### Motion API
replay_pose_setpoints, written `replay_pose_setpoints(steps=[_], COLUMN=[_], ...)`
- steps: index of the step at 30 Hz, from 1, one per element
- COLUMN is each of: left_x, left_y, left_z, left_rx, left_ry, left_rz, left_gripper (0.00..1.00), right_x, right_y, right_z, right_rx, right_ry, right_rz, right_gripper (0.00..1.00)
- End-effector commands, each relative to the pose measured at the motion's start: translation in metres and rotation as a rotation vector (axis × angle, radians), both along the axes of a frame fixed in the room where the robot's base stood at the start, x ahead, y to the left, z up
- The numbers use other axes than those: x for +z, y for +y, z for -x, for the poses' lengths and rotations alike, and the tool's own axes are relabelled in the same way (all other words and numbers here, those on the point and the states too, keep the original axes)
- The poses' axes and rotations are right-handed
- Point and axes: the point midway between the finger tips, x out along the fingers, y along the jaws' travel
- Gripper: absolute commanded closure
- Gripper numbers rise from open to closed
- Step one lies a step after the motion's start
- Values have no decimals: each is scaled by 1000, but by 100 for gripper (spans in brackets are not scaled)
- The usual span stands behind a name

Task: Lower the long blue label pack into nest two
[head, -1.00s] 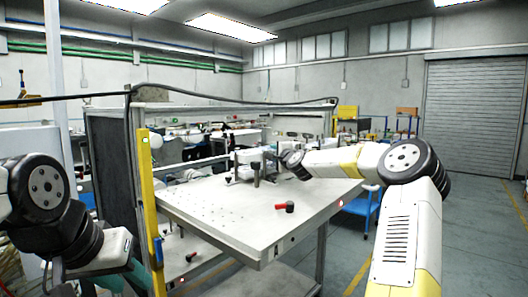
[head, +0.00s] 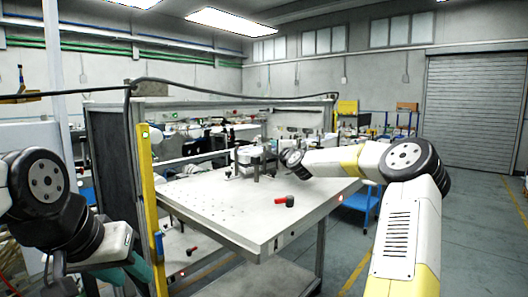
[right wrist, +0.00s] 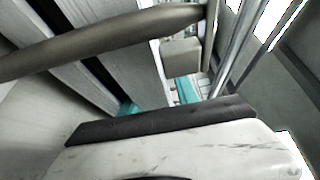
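The long blue label pack is not clearly visible in either view, and nest two cannot be picked out. A pale fixture (head: 250,160) with dark posts stands at the back of the white table (head: 225,208). My right arm reaches over the table to the right side of this fixture. In the right wrist view, two teal parts of my right gripper (right wrist: 158,98) show apart behind its pale body; what lies between them is hidden. My left gripper (head: 138,272) is low at the left, beside the table, mostly covered by its own arm.
A red and black tool (head: 285,201) lies near the table's front right. The table's left part is bare, with small holes. A yellow post (head: 150,220) stands at its left edge. A grey bar (right wrist: 100,42) crosses the right wrist view. A blue cart (head: 358,200) stands behind right.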

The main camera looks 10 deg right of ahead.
Motion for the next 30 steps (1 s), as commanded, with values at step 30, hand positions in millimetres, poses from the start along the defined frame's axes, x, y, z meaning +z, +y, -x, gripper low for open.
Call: replay_pose_setpoints(steps=[30], left_x=[0], left_y=[0], left_z=[0], left_rx=[0], left_ry=[0], left_rz=[0], left_gripper=[64], right_x=[-12], right_y=[-8], right_z=[59], right_rx=[4], right_ry=[23], right_rz=[1], right_gripper=[47])
